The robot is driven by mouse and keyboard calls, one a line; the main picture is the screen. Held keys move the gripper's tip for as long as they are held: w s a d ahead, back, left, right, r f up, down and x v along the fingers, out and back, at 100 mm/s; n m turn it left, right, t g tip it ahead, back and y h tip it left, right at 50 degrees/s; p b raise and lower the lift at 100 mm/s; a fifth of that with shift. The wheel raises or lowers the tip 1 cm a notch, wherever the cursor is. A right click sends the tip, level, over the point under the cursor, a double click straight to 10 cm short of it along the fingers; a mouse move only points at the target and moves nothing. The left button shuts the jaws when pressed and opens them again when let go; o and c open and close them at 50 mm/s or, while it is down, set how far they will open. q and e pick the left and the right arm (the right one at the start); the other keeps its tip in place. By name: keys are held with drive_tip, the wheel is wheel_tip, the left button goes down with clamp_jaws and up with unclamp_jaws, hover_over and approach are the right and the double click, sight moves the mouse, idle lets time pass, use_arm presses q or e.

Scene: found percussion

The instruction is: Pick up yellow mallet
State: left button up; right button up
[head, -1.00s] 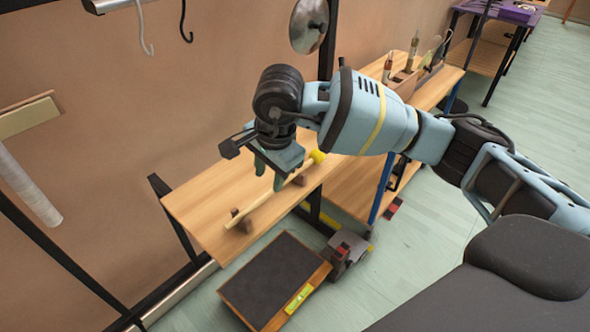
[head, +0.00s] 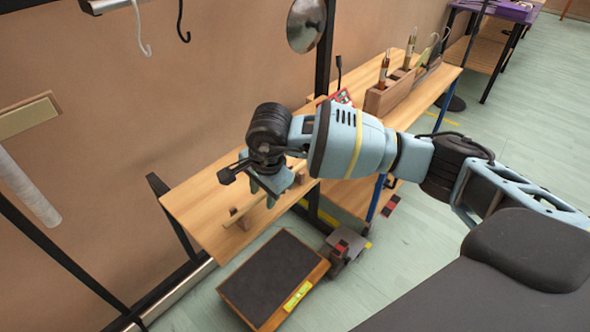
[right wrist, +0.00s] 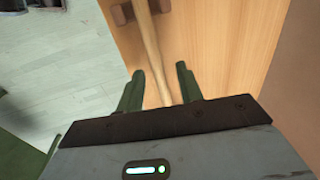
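The mallet lies across small brown rests on a wooden bench. In the head view its pale handle (head: 248,208) shows left of my right gripper (head: 270,196); its yellow head is hidden behind my arm now. In the right wrist view the handle (right wrist: 149,45) runs down between the two green fingers of my right gripper (right wrist: 160,72). The fingers are open, one on each side of the handle, with gaps visible. I cannot tell how far above it they are. My left gripper is out of view.
The wooden bench (head: 196,208) stands along the wall. A dark-topped box (head: 268,275) is on the floor in front, beside a grey pedal-like object (head: 345,249). A wooden holder with tools (head: 384,99) stands farther along. A metal disc (head: 306,25) hangs above.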

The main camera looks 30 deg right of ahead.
drive_tip(key=c, duration=0.7)
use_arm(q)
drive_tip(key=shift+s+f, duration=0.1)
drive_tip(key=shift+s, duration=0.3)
use_arm(e)
clamp_jaws()
drive_tip(key=shift+r, duration=0.8)
drive_tip(key=shift+s+a+r, duration=0.1)
drive_tip(key=shift+s+r, duration=0.05)
drive_tip(key=shift+r, duration=0.35)
drive_tip(key=shift+s+r, duration=0.15)
drive_tip(key=shift+r, duration=0.35)
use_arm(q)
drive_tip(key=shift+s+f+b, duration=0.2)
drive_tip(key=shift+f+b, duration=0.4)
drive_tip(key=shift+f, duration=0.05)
use_arm(e)
drive_tip(key=s+a+r, duration=0.1)
drive_tip(key=s+a, duration=0.3)
drive_tip(key=s, duration=1)
drive_tip(key=shift+s+a+r, duration=0.2)
drive_tip(key=shift+s, duration=0.2)
drive_tip(key=shift+a, duration=0.1)
